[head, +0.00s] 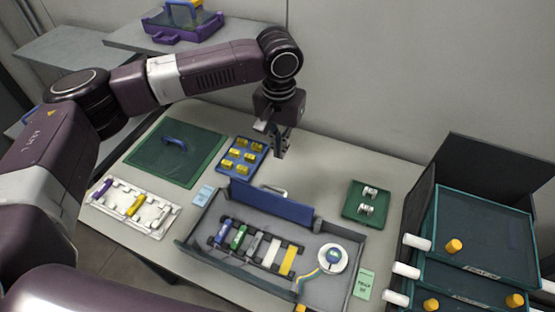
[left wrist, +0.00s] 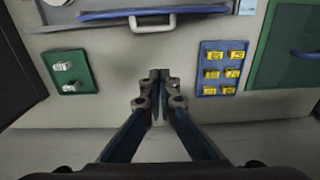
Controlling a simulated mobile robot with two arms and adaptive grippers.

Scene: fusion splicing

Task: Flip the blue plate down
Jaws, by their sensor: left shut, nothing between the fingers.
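The blue plate (head: 270,204) stands raised along the back side of the grey tray (head: 190,247) in the head view. In the left wrist view, the blue plate (left wrist: 190,12) shows nearly edge-on, with a pale handle (left wrist: 153,27) on its near side. My left gripper (head: 281,152) hangs above the table behind the plate, apart from it. Its fingertips (left wrist: 159,76) are together and empty, with bare table between them and the handle. My right gripper is in neither view.
The tray holds several coloured blocks (head: 238,237) and a round white dial (head: 333,258). A blue tray of yellow pieces (head: 242,157) and a green tray (head: 368,203) flank the gripper. Dark bins (head: 485,235) stand at right.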

